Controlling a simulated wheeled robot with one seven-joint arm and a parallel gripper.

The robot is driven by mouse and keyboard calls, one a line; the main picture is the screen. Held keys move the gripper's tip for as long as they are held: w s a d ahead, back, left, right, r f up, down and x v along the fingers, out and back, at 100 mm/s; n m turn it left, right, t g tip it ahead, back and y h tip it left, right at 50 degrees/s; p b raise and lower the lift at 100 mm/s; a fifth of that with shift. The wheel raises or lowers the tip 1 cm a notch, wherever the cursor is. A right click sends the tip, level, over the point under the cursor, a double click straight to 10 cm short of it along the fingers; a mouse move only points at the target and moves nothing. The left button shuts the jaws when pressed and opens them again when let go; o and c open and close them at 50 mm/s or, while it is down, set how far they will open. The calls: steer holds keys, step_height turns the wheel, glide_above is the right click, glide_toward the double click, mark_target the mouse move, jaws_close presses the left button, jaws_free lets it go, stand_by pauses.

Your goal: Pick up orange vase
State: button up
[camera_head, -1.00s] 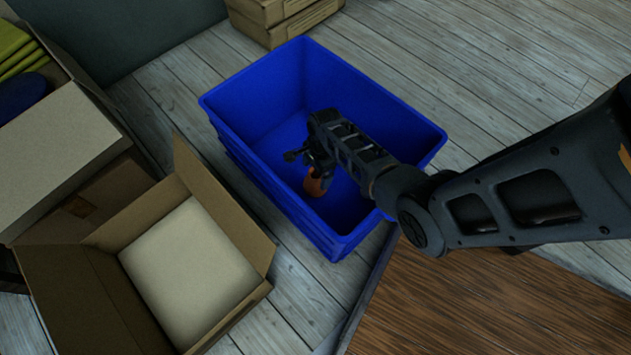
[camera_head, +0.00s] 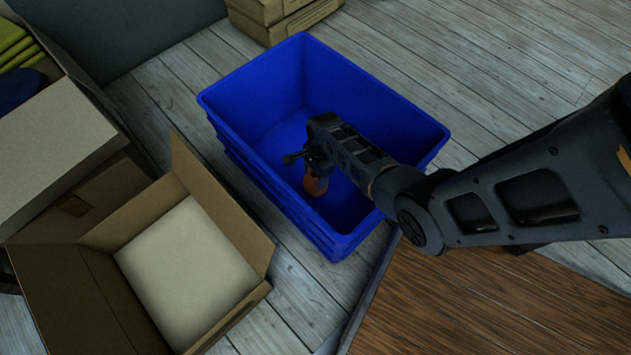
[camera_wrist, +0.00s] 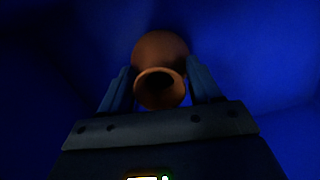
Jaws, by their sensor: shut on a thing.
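The orange vase (camera_head: 316,184) is inside the blue bin (camera_head: 412,113), near its front wall, mostly hidden by my arm in the head view. In the wrist view the vase (camera_wrist: 162,48) shows its round body and open mouth, which faces the camera. My gripper (camera_wrist: 160,82) is shut on the vase, with one finger on each side of its neck. In the head view my gripper (camera_head: 312,172) is down inside the bin. I cannot tell whether the vase touches the bin floor.
An open cardboard box (camera_head: 262,245) with a pale flat inside stands left of the bin. More boxes (camera_head: 60,135) are at the far left and two (camera_head: 285,22) behind the bin. A brown wooden surface (camera_head: 465,300) is at front right. Floor is clear at back right.

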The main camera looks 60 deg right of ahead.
steer(key=c, duration=0.6)
steer(key=shift+c, duration=0.2)
steer(key=shift+r, duration=0.1)
